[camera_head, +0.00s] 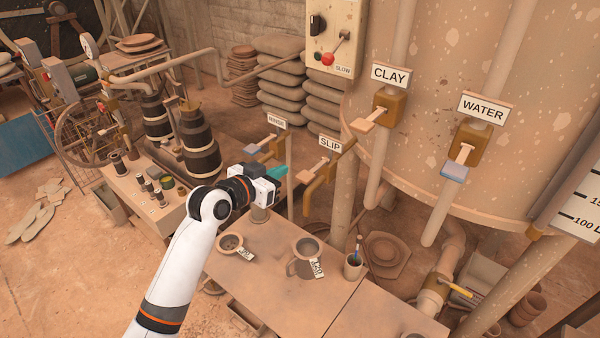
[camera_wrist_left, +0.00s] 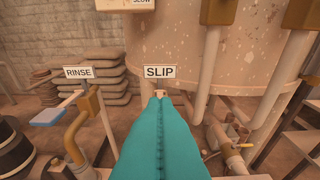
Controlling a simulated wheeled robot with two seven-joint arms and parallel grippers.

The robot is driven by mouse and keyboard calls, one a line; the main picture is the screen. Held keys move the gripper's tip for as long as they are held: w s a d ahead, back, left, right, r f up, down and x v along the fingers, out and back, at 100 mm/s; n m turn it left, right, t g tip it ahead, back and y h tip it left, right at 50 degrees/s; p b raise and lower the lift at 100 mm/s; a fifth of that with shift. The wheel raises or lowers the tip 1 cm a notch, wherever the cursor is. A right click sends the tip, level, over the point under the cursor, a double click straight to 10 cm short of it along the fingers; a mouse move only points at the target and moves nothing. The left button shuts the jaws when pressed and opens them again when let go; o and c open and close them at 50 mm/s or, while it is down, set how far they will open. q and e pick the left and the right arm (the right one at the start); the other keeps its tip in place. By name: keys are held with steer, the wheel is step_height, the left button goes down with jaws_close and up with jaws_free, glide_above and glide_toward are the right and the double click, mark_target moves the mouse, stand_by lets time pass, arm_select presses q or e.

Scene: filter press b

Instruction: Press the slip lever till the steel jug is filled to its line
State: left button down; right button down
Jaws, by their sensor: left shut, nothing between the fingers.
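The slip lever (camera_head: 307,173) is a pale paddle on a brown tap under the SLIP sign (camera_head: 330,144). My left gripper (camera_head: 279,172) has teal fingers, shut and empty, with the tips just left of the paddle in the head view. In the left wrist view the fingers (camera_wrist_left: 158,108) point at the tap below the SLIP sign (camera_wrist_left: 160,71) and hide most of it. Whether they touch the lever, I cannot tell. A handled jug (camera_head: 306,254) with a tag stands on the table below; its colour is brownish, and its fill line and level cannot be read.
A smaller tagged vessel (camera_head: 230,243) and a cup with a tool (camera_head: 353,266) share the table (camera_head: 265,290). The RINSE lever (camera_head: 259,146) is left of SLIP; CLAY (camera_head: 370,121) and WATER (camera_head: 456,166) levers are right, before the large tank (camera_head: 450,60).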

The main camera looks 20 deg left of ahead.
arm_select(q)
steer(key=p, duration=0.2)
glide_above(300, 174)
steer(key=s, duration=0.3)
steer(key=f, duration=0.2)
steer(key=shift+w+d+f, duration=0.2)
steer(key=shift+f, duration=0.8)
steer(key=shift+w+d+f, duration=0.15)
steer(key=shift+f, duration=0.85)
step_height(300, 174, down, 6)
steer(key=t+h+b, duration=0.1)
steer(key=t+b, duration=0.1)
steer(key=b, duration=0.9)
steer(key=t+b, duration=0.3)
steer(key=b, duration=0.9)
steer(key=shift+r+h, duration=0.1)
steer(key=shift+h, duration=0.3)
stand_by(1.9)
